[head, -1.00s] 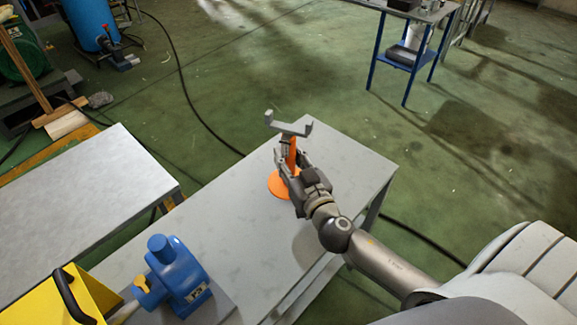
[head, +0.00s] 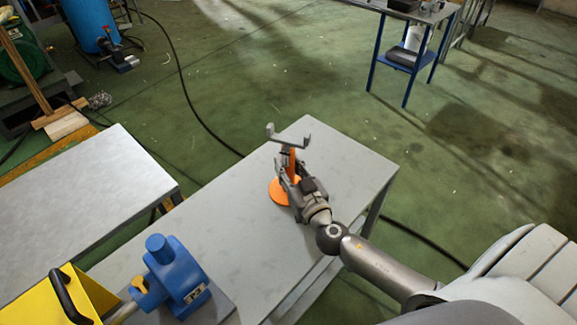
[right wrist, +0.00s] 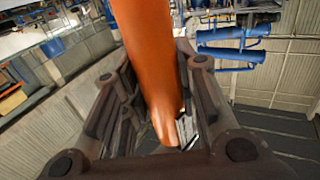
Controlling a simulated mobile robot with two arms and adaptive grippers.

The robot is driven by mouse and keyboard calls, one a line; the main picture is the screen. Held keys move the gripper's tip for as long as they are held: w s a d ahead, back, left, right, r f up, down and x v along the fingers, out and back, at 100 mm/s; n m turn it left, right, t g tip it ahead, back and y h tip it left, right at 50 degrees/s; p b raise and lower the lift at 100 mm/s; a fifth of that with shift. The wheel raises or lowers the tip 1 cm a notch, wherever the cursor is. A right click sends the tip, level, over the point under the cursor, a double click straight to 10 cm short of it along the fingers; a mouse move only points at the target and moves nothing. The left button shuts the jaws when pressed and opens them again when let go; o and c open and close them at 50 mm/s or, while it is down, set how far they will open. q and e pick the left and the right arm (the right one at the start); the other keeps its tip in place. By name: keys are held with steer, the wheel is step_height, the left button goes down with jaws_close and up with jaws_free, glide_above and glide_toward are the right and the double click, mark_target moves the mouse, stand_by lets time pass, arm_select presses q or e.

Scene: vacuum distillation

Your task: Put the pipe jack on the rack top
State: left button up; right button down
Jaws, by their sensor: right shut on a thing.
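The pipe jack (head: 279,192) has an orange round base and orange post with a grey forked head. It stands upright at the far end of the grey table top (head: 240,235), which looks like the rack top. My right gripper (head: 288,175) is shut on its post, which also shows as an orange column (right wrist: 147,60) between the fingers in the right wrist view. The base looks on or very close to the surface; I cannot tell whether it touches. My left gripper is not in view.
A blue device (head: 175,275) and a yellow box with a black handle (head: 75,295) are at the near left. Another grey table (head: 80,210) stands to the left. The surface between the blue device and the jack is clear. A blue-legged table (head: 410,45) stands far off.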

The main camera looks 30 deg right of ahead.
steer(key=shift+r, duration=0.15)
steer(key=c, duration=1.1)
jaws_free()
steer(key=shift+f, duration=0.2)
steer(key=shift+c, duration=0.2)
steer(key=shift+r, duration=0.1)
steer(key=s+b, duration=0.1)
steer(key=s, duration=0.2)
steer(key=s+b, duration=0.2)
steer(key=s, duration=0.2)
steer(key=s+b, duration=0.1)
steer(key=s, duration=0.3)
steer(key=shift+a, duration=0.35)
steer(key=shift+s+b, duration=0.4)
steer(key=shift+s, duration=0.15)
